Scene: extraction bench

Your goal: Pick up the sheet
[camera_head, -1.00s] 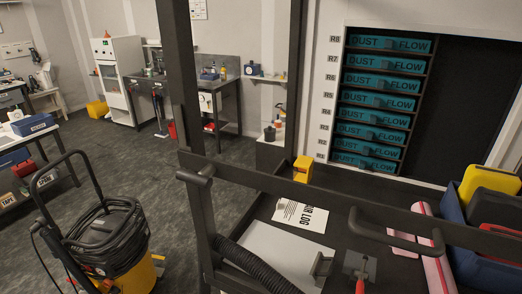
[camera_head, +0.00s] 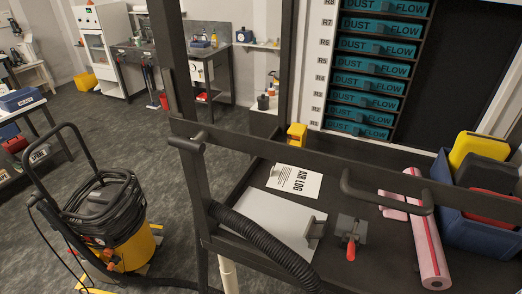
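A white paper sheet headed AIR LOG (camera_head: 294,181) lies flat on the dark bench top, behind the front rail. A larger plain pale sheet or panel (camera_head: 268,220) lies in front of it, partly covered by a black ribbed hose and with a grey block at its right edge. I cannot tell which of the two the task means. Neither of my grippers shows in the head view.
A toggle clamp with a red handle (camera_head: 350,232), a pink roll (camera_head: 428,240) and a blue bin (camera_head: 480,222) of cases sit to the right. A yellow block (camera_head: 297,133) stands behind the paper.

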